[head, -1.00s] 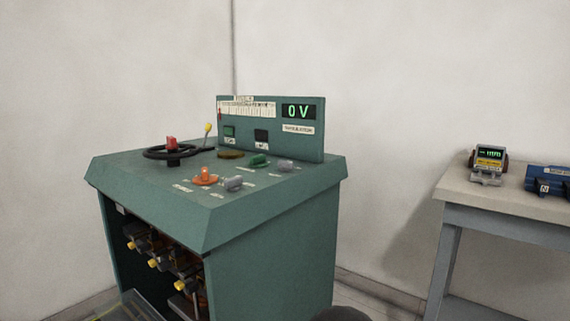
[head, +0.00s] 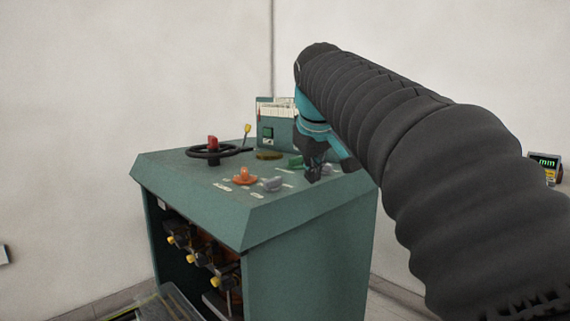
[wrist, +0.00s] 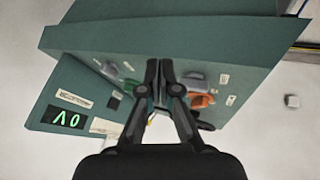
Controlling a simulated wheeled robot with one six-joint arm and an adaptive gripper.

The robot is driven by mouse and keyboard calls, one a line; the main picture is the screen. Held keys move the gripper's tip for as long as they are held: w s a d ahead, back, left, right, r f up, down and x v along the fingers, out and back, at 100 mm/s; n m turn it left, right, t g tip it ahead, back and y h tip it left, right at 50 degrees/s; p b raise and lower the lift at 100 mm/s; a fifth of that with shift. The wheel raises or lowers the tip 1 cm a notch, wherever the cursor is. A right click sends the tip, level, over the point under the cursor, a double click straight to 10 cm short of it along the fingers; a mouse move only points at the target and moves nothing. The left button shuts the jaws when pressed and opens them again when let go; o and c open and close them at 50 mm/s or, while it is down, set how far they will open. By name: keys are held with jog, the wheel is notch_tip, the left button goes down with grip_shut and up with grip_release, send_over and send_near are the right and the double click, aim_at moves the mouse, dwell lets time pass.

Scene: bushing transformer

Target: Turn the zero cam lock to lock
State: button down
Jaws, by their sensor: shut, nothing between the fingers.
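The green console (head: 200,176) carries several small knobs on its sloped top. I see an orange knob (head: 244,177), a grey knob (head: 271,184), a green knob (head: 296,162) and a second grey knob (head: 326,169). The labels are too small to tell which is the zero cam lock. My gripper (head: 313,178) is shut and empty, pointing down over the right part of the panel. In the wrist view, the gripper tips (wrist: 160,66) lie between the grey and green knobs (wrist: 131,88) on one side and the orange knob (wrist: 201,100) on the other.
A black handwheel (head: 190,153) with a red knob and a yellow-tipped lever (head: 247,130) stand on the panel's left. The upright display panel reads 0 V (wrist: 68,118) in the wrist view. My arm hides much of the right side. A meter (head: 546,165) shows at far right.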

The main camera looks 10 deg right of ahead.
jog(key=w+d+r+n, duration=0.1)
jog(key=w+d+r, duration=0.2)
jog(key=w+r, duration=0.35)
jog(key=b, duration=0.2)
send_near(323, 173)
jog(key=shift+h, duration=0.4)
jog(key=a+f, duration=0.2)
jog(key=f, duration=0.1)
jog(key=a+f, duration=0.1)
jog(key=shift+w+f, duration=0.25)
jog(key=shift+w, duration=0.1)
jog(key=w+d, duration=0.1)
jog(key=d+p, duration=0.1)
jog(key=shift+w+d+f, duration=0.15)
jog(key=shift+w+d, duration=0.15)
jog(key=shift+w, duration=0.1)
jog(key=shift+w+d, duration=0.3)
jog(key=shift+d, duration=0.2)
jog(key=shift+s, duration=0.1)
